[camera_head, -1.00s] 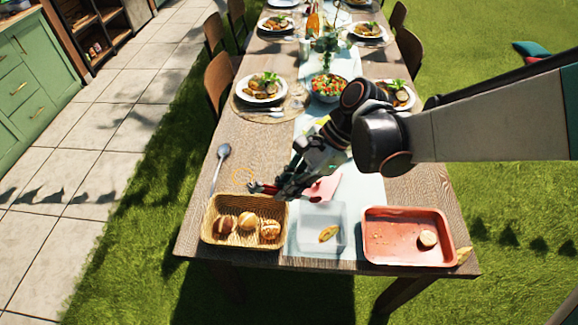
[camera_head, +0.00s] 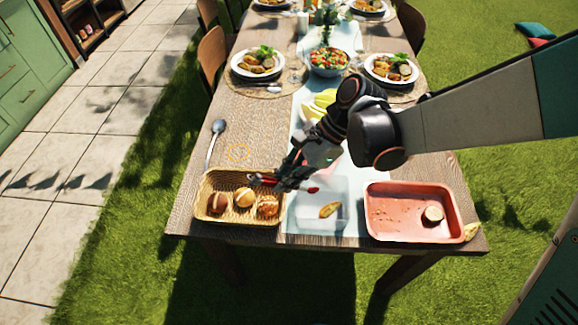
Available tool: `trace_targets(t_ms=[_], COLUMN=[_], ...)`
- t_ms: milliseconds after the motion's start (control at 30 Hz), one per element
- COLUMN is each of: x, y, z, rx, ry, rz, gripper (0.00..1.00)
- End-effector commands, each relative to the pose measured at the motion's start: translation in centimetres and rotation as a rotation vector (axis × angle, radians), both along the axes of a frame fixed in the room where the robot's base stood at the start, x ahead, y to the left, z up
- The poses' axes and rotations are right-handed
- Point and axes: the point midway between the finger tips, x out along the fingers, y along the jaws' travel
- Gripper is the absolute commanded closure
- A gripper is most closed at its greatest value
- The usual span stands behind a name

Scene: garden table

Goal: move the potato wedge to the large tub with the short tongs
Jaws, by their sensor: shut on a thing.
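My gripper (camera_head: 292,172) is shut on the short tongs (camera_head: 262,180), whose red parts show on either side of its fingers. It hangs above the gap between the bread basket and the clear tub. A clear, squarish tub (camera_head: 298,222), which seems to be the large tub, stands near the front edge of the table. One yellow-brown potato wedge (camera_head: 330,210) shows within the tub's outline. Another wedge-like piece (camera_head: 471,231) lies beside the red tray at the right table edge. The tongs' jaws are too small to read, and I see no wedge held in them.
A wicker basket (camera_head: 203,215) with several rolls stands left of the tub. A red tray (camera_head: 400,228) with one round piece stands right of it. A spoon (camera_head: 214,140) lies at the left. Plates (camera_head: 240,70) and a salad bowl (camera_head: 328,68) stand farther back.

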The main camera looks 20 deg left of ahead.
Motion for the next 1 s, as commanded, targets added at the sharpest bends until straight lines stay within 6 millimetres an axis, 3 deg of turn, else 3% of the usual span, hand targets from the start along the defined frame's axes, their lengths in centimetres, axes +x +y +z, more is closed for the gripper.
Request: trace_targets(t_ms=[333, 400, 1000], x=[0.01, 0.0, 0.0], y=[0.0, 0.0, 0.0], z=[-0.26, -0.25, -0.21], rx=[0.0, 0.0, 0.0], ry=[0.0, 0.0, 0.0], rz=[0.0, 0.0, 0.0], gripper=[1.0, 0.76, 0.76])
